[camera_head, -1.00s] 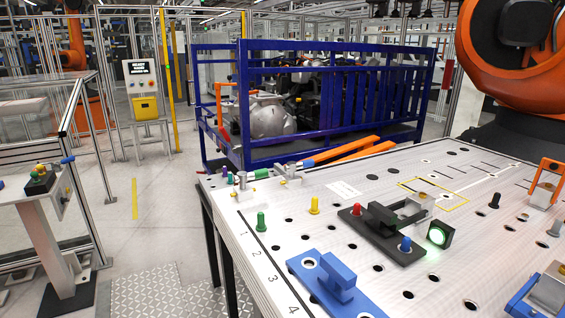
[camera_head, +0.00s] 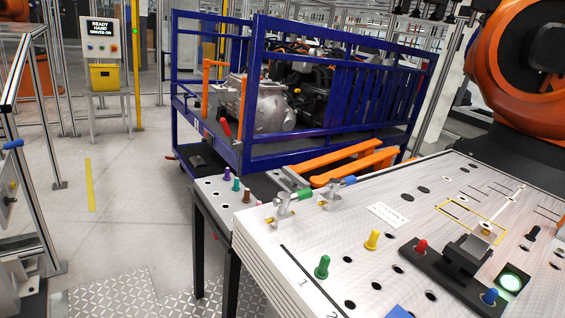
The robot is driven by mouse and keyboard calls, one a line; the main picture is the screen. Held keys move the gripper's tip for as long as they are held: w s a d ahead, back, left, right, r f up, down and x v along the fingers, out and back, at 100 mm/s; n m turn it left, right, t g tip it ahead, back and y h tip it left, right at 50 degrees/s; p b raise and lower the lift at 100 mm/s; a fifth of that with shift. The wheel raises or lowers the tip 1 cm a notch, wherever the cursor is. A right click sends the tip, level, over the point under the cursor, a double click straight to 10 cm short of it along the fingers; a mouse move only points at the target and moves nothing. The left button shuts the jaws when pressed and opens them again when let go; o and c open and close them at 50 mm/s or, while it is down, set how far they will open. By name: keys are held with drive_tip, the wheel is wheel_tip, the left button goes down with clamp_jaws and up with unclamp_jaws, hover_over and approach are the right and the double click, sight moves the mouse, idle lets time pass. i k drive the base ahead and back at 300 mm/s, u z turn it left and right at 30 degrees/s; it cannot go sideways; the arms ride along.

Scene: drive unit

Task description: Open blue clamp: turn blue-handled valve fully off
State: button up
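Two small silver valves stand at the table's far left corner. The right valve (camera_head: 328,193) has a blue handle (camera_head: 347,181) that points right and slightly up in the picture. The left valve (camera_head: 283,208) has a green handle (camera_head: 304,193), pointing much the same way. Only the top edge of a blue clamp-like block (camera_head: 400,312) shows at the bottom edge; I cannot tell its state. My gripper is not in view, and nothing touches either valve.
The perforated table (camera_head: 345,240) carries green (camera_head: 322,267) and yellow (camera_head: 372,240) pegs and a black fixture (camera_head: 465,257). Orange bars (camera_head: 350,163) lie behind the valves. A blue cage cart (camera_head: 250,150) stands behind. Floor at left (camera_head: 130,200) is clear.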

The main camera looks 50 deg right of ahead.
sight(334, 185)
drive_tip(key=z, duration=0.25)
drive_tip(key=i, duration=1.4)
drive_tip(key=z, duration=0.7)
